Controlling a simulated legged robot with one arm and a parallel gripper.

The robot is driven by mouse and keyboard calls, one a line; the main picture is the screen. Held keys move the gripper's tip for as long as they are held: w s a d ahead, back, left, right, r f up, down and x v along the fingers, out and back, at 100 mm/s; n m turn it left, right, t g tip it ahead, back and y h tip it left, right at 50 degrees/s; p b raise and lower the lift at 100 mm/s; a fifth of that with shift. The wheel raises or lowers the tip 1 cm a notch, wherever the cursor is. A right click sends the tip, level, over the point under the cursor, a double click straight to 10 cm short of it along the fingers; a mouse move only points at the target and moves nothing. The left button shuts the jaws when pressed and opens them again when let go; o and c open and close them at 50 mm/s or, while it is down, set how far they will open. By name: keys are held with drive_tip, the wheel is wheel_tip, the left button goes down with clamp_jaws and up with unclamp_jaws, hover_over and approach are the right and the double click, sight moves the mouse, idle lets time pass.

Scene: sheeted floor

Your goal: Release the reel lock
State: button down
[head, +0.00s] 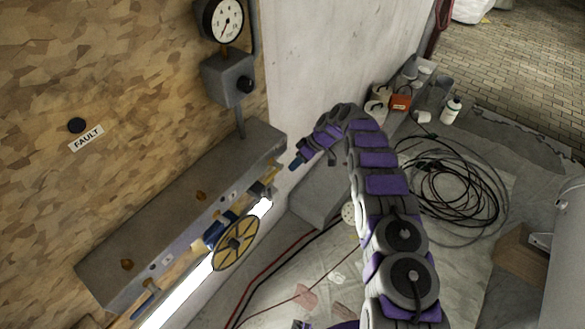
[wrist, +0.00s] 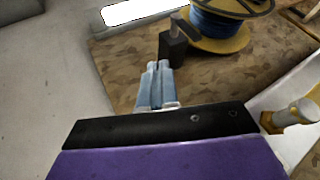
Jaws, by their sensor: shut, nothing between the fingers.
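The yellow reel (head: 237,243) with blue cable is mounted along the lower edge of a grey housing on the wooden wall. In the wrist view the reel (wrist: 222,28) is at the top right. A dark block with a grey lever (wrist: 174,44) stands beside the reel; it looks like the reel lock, but I cannot tell its state. My gripper (head: 295,164) is above and right of the reel in the head view. Its pale blue fingers (wrist: 157,67) are shut and empty. Their tips appear just below the dark block, and I cannot tell whether they touch it.
The grey housing (head: 190,215) has a bright light strip (head: 185,293) below it. A gauge (head: 224,19) and grey box (head: 229,79) are above. A FAULT label (head: 86,138) is on the wall. Coiled black cables (head: 455,185) and small containers (head: 400,98) lie on the floor at right.

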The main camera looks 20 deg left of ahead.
drive_tip(key=s+a+f+b, duration=0.2)
drive_tip(key=s+a+f, duration=0.3)
drive_tip(key=s+f, duration=0.1)
drive_tip(key=shift+a, duration=0.35)
idle(0.6)
